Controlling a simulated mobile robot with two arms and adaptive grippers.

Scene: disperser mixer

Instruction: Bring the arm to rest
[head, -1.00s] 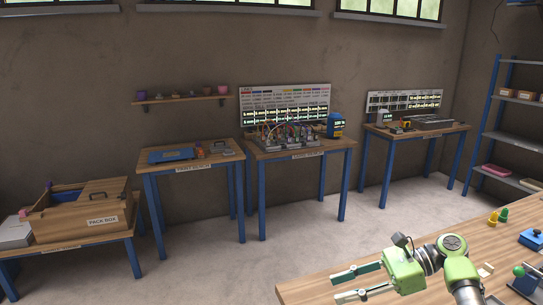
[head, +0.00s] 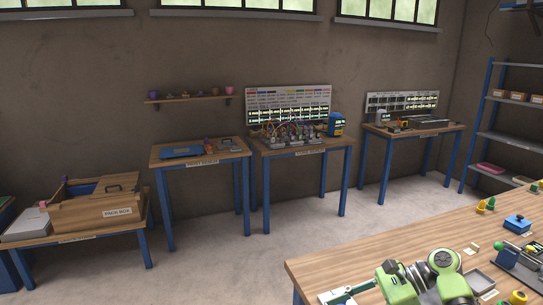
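My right arm comes in from the bottom right over the near wooden workbench (head: 400,235). Its green and dark gripper (head: 334,300) points left, low over the bench's left corner. One finger with a pale tip shows along the bottom edge of the head view. The other finger is cut off by the frame. The fingers stood apart in the earlier frame, and the visible one keeps the same pose, with nothing seen in it. My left arm and gripper are not in view.
On the near bench are a blue device (head: 517,223), a grey tray (head: 480,282), yellow and green pieces (head: 485,205) and a yellow part (head: 518,297). Tables with a pack box (head: 100,205), a blue tray (head: 181,152) and a wired panel (head: 290,135) line the wall. The floor between is clear.

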